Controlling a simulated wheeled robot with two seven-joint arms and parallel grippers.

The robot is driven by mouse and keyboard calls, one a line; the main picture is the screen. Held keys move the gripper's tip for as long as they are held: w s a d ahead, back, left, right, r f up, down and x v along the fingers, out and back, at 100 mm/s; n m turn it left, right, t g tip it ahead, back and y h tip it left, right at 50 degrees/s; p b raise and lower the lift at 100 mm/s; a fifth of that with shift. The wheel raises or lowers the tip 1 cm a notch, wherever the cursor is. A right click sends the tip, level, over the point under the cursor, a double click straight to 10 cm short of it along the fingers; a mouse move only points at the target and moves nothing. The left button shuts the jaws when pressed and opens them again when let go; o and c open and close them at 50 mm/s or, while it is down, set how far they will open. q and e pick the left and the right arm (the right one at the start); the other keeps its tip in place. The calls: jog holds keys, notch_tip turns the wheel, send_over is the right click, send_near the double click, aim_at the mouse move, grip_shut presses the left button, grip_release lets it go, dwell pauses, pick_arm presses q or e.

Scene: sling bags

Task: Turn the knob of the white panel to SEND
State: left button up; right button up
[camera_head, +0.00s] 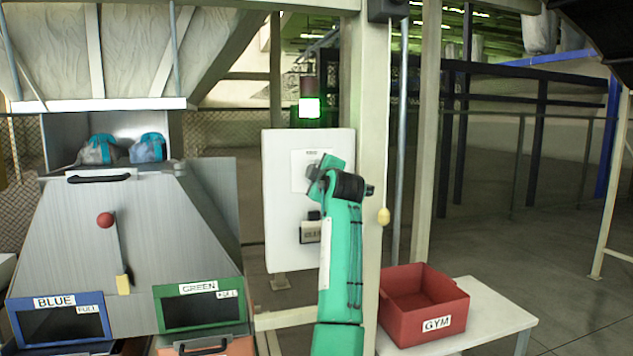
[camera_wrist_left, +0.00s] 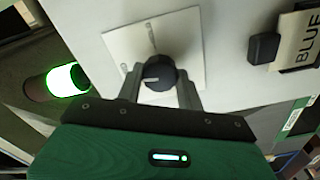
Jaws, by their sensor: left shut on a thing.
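The white panel (camera_head: 280,215) stands upright in the middle of the head view, and its face fills much of the left wrist view (camera_wrist_left: 225,55). Its round dark knob (camera_wrist_left: 160,68) sits on a pale square plate (camera_wrist_left: 120,43) and has a white pointer line. The plate's lettering is too small or hidden to read, so I cannot tell which mark the pointer faces. My left gripper (camera_wrist_left: 160,88) is shut on the knob, one finger on each side. In the head view my left gripper (camera_head: 318,178) covers the knob. My right gripper is not in view.
Below the knob are a black button (camera_head: 314,215) and a label, reading BLUE in the wrist view (camera_wrist_left: 296,45). A green-lit lamp (camera_head: 309,107) stands above the panel. A grey chute with a red-tipped lever (camera_head: 105,220) is left; a red GYM bin (camera_head: 424,300) is right.

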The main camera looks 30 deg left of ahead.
pick_arm(q)
jog(key=shift+f+n+b, duration=0.15)
jog(key=shift+n+b, duration=0.2)
jog(key=shift+n, duration=0.75)
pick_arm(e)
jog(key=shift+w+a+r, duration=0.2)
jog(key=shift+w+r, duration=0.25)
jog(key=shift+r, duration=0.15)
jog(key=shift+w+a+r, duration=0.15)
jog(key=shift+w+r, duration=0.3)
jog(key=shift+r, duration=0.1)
pick_arm(q)
jog(key=o, duration=1)
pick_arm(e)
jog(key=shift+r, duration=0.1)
pick_arm(q)
jog(key=b+v, duration=0.2)
jog(key=v, duration=1.2)
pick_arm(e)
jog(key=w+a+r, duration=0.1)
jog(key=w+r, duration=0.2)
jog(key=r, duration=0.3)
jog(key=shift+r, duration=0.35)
